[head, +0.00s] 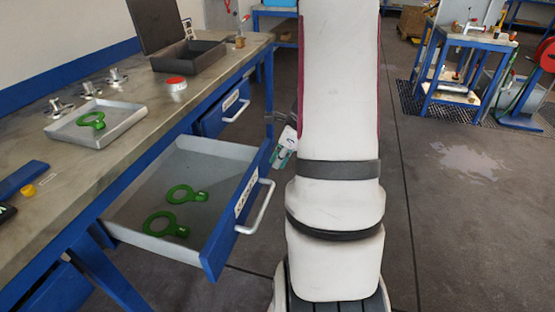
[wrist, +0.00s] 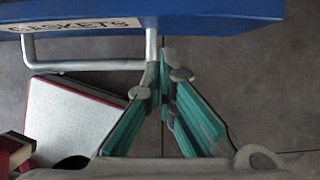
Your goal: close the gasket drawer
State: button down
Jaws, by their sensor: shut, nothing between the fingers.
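The gasket drawer (head: 228,225) is pulled out from under the bench, with two green ring gaskets (head: 187,194) lying in it. Its blue front carries a bar handle (head: 256,208) and a label. In the wrist view the blue drawer front (wrist: 215,12) runs across the top, with the label reading GASKETS and the handle (wrist: 85,65) below it. My gripper (wrist: 164,62) has teal fingers brought together, empty, at the handle's right post; I cannot tell whether they touch it. In the head view my gripper (head: 284,153) shows beside the drawer front's far end, partly hidden by my arm.
The bench top (head: 140,160) holds a tray (head: 97,122) with a green gasket, metal flanged parts, a red-lidded tin (head: 176,83) and an open dark case (head: 188,56). Another blue drawer (head: 222,114) is farther along.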

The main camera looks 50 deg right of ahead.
jog(key=b+x, duration=0.1)
jog(key=x, duration=0.5)
jog(key=shift+b, duration=0.3)
jog(key=p, duration=0.5)
send_over(193, 170)
jog(key=s, duration=0.1)
jog(key=shift+s+d, duration=0.15)
jog(key=shift+w, duration=0.45)
jog(key=shift+r, duration=0.15)
